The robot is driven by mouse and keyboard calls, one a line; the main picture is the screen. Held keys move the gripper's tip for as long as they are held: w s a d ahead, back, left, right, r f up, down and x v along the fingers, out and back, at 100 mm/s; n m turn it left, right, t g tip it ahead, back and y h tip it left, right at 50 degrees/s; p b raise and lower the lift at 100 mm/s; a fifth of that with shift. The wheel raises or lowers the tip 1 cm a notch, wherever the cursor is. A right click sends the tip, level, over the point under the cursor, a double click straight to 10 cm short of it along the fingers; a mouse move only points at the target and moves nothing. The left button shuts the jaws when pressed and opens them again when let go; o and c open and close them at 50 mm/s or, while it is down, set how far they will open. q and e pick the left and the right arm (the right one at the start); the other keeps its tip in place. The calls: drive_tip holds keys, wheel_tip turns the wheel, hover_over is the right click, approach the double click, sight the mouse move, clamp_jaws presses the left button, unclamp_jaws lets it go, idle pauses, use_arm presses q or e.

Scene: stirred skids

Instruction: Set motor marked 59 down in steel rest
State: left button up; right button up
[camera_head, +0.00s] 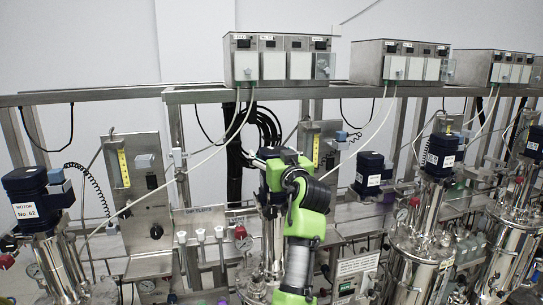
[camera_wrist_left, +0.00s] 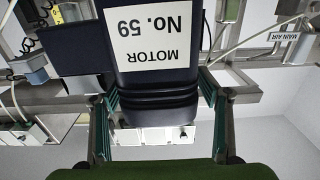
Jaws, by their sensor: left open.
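The motor marked 59 (camera_wrist_left: 152,82) is dark blue with a white label and fills the upper middle of the left wrist view, where it appears upside down. In the head view the motor (camera_head: 275,178) is mostly hidden behind my green left arm, on top of a steel vessel. My left gripper (camera_head: 266,157) is at its top. In the wrist view the open fingers of my left gripper (camera_wrist_left: 158,98) stand on either side of the motor's body; contact cannot be told. I cannot make out the steel rest for sure. My right gripper is not in view.
Motor No. 62 (camera_head: 38,196) tops a vessel at the left. Other dark blue motors (camera_head: 370,173) (camera_head: 441,155) stand to the right. Control boxes (camera_head: 281,60) sit on the rail (camera_head: 200,95) above, with hanging cables. Steel panels and vessels crowd both sides of my arm.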

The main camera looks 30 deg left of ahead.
use_arm(q)
drive_tip(key=shift+s+d+r, duration=0.1)
drive_tip(key=shift+d, duration=0.15)
drive_tip(key=shift+d+r, duration=0.1)
drive_tip(key=shift+d, duration=0.05)
drive_tip(key=c, duration=0.4)
drive_tip(key=shift+s, duration=0.1)
drive_tip(key=c, duration=1.2)
drive_tip(key=shift+r, duration=0.3)
drive_tip(key=shift+c, duration=1.3)
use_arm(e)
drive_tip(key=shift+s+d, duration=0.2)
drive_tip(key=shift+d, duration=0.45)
